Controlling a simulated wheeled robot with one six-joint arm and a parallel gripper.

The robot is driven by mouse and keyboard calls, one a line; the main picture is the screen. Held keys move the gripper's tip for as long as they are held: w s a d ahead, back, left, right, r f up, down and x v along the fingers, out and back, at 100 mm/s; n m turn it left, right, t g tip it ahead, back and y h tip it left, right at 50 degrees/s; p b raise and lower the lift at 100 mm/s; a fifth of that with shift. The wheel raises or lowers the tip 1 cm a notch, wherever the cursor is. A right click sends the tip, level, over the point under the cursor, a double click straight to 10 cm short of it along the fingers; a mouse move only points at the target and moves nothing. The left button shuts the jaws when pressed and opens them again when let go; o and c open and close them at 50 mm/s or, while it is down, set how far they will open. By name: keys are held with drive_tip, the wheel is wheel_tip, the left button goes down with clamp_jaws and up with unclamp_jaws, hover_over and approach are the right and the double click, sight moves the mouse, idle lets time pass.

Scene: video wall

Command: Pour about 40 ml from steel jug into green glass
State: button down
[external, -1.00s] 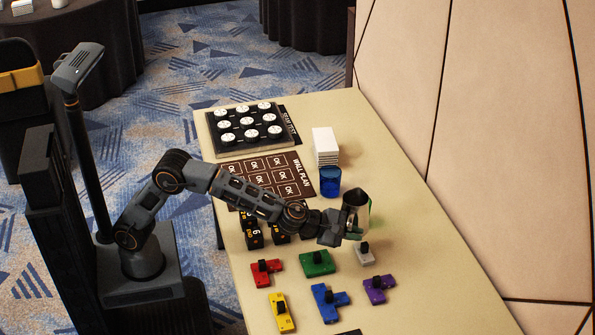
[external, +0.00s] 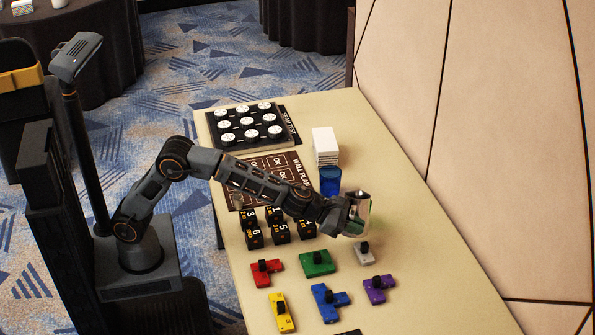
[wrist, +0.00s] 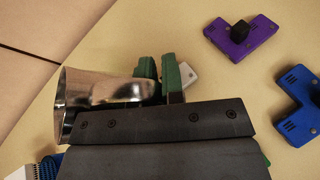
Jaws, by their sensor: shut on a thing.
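The steel jug (external: 360,211) is held at the end of my arm, above the right part of the table, and looks tilted. In the wrist view the jug (wrist: 95,90) lies across the left side, its wide end to the left. My gripper (external: 348,228) is shut on it. In the wrist view the gripper (wrist: 160,82) shows green finger-like parts beside the jug. I cannot clearly make out the green glass; only a faint green tint shows beside the jug, which may hide it. What is inside the jug is hidden.
Black numbered cubes (external: 281,232) stand left of the gripper. Red, green, grey, yellow, blue and purple (external: 378,289) blocks lie in front. The table's right side is clear.

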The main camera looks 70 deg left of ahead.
sight(361, 203)
drive_tip(key=a+r+p, duration=0.1)
drive_tip(key=r+p, duration=0.1)
drive_tip(key=w+r+n+h+p, duration=0.1)
drive_tip(key=r+p, duration=0.1)
drive_tip(key=a+r+n+p, duration=0.1)
drive_tip(key=p, duration=0.2)
drive_tip(key=shift+w+a+r+g, duration=0.25)
drive_tip(key=shift+a+r+g, duration=0.05)
drive_tip(key=shift+r, duration=0.1)
drive_tip(key=p, duration=0.1)
drive_tip(key=r+h+p, duration=0.1)
drive_tip(key=p, duration=0.1)
drive_tip(key=r+n+p, duration=0.1)
drive_tip(key=shift+w+a+g, duration=0.25)
drive_tip(key=shift+a+g, duration=0.15)
drive_tip(key=shift+a+f+n+h+p, duration=0.1)
drive_tip(key=shift+f+n+h+p, duration=0.2)
drive_tip(key=shift+n+p, duration=0.1)
drive_tip(key=p, duration=0.1)
drive_tip(key=a+n+h+p, duration=0.1)
drive_tip(key=p, duration=0.1)
drive_tip(key=shift+w+r, duration=0.3)
drive_tip(key=shift+w, duration=0.1)
drive_tip(key=shift+w+a+f+n+g+h+p, duration=0.2)
drive_tip(key=shift+a+n+g+h+p, duration=0.25)
drive_tip(key=shift+n+p, duration=0.55)
drive_tip(key=shift+w+a+p, duration=0.1)
drive_tip(key=shift+a+p, duration=0.05)
drive_tip(key=shift+p, duration=0.15)
